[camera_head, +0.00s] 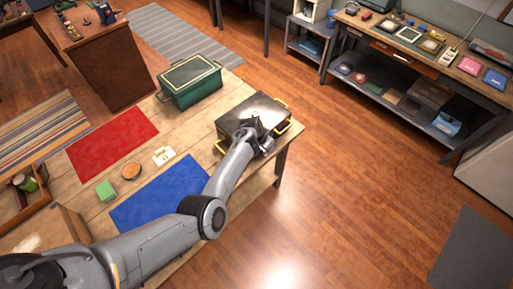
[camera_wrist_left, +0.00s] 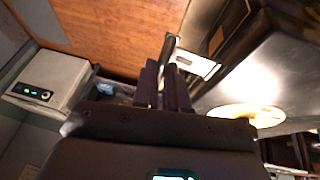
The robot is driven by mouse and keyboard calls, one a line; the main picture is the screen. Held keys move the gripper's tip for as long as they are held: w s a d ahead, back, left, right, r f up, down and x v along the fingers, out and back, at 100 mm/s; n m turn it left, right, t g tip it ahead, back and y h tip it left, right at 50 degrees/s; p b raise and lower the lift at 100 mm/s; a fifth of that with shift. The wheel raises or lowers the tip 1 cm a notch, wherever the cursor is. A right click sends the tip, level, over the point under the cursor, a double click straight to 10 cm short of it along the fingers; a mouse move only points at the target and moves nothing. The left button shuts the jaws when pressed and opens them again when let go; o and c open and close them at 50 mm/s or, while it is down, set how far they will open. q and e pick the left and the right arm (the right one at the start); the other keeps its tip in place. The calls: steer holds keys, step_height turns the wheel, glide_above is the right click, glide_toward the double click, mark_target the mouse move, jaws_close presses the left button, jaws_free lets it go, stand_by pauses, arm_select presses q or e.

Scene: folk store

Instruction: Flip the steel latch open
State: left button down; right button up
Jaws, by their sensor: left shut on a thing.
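A dark case (camera_head: 246,107) with a metallic lid and yellow fittings stands at the right end of the wooden table. My left arm reaches over the table to it, with the left gripper (camera_head: 264,134) at the case's near side. In the left wrist view, the left gripper (camera_wrist_left: 164,80) has its dark fingers close together at the steel latch (camera_wrist_left: 196,63) on the case (camera_wrist_left: 275,75). The fingers are shut on the latch, whose gripped part is mostly hidden between them. My right gripper is not in view.
A green box (camera_head: 190,82) stands behind the case. Open floor lies right of the table, before a shelf bench (camera_head: 400,90).

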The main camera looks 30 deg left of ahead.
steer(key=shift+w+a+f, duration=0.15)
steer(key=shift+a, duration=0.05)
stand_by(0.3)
arm_select(q)
steer(key=c, duration=1.2)
jaws_free()
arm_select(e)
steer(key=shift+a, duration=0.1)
arm_select(q)
steer(key=shift+r, duration=0.1)
steer(key=shift+s+a+r, duration=0.1)
steer(key=shift+r, duration=0.2)
steer(key=shift+p+v, duration=0.75)
steer(key=shift+v, duration=4.25)
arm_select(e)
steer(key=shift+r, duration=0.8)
